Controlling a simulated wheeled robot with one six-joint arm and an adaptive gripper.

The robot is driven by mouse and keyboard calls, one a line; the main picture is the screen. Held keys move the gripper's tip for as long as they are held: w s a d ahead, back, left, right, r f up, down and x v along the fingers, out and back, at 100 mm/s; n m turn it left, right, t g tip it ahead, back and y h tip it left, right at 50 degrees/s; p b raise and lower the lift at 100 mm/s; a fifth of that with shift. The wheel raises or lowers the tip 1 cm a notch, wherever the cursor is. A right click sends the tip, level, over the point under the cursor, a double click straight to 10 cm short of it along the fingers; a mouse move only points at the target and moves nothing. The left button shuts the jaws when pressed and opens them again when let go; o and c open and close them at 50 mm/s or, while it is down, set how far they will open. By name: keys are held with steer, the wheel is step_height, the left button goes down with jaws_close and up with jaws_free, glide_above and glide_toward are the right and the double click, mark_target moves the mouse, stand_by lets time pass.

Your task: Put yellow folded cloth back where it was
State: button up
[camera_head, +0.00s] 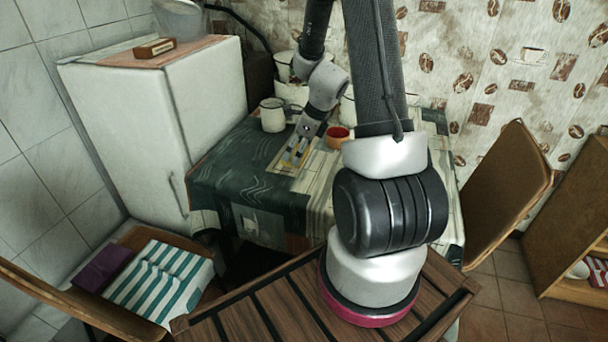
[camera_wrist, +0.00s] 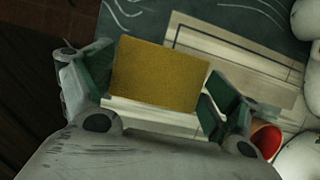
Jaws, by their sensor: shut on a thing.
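The yellow folded cloth (camera_wrist: 160,76) is a flat mustard rectangle in the wrist view, between the two fingers of my gripper (camera_wrist: 157,88). The gripper is shut on it. In the head view my gripper (camera_head: 296,152) is over the left part of the table (camera_head: 232,150), with a little of the yellow cloth (camera_head: 292,152) showing there. Under the cloth the wrist view shows a pale striped part of the table cover (camera_wrist: 235,65). I cannot tell whether the cloth touches the table.
A white enamel mug (camera_head: 272,115) stands behind my gripper. A red-lined cup (camera_head: 338,136) is to its right, close to the right finger in the wrist view (camera_wrist: 266,138). A white fridge (camera_head: 150,120) stands left; a chair (camera_head: 506,180) is at right.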

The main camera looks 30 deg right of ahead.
mark_target(293, 177)
step_height(293, 177, down, 8)
steer(key=shift+r, duration=0.25)
steer(key=shift+f, duration=0.15)
steer(key=o, duration=0.8)
